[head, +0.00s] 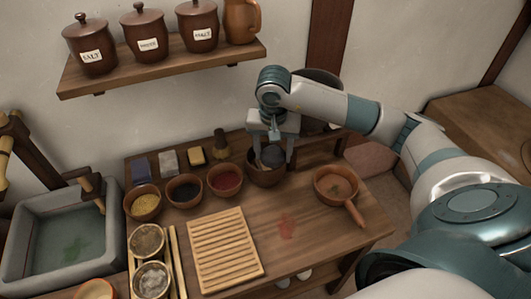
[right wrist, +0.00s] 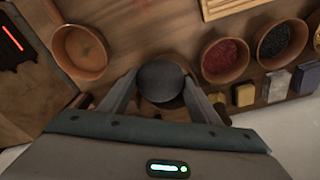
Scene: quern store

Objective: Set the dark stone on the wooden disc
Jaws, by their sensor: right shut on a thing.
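The dark stone (head: 272,156) is a round dark grey lump between the two fingers of my right gripper (head: 271,160). In the right wrist view the stone (right wrist: 160,78) fills the gap between the fingertips, and the gripper (right wrist: 160,84) is shut on it. In the head view it shows at the mouth of a brown bowl (head: 265,178) at the table's back; I cannot tell whether it touches the bowl. I cannot make out a wooden disc for certain in either view. My left gripper is out of view.
Bowls of red powder (head: 224,181), dark grains (head: 184,190) and yellow grains (head: 142,204) stand left of the gripper. A handled brown pan (head: 338,187) is to the right. A slatted wooden board (head: 225,250) lies in front. The table around the red stain (head: 286,226) is clear.

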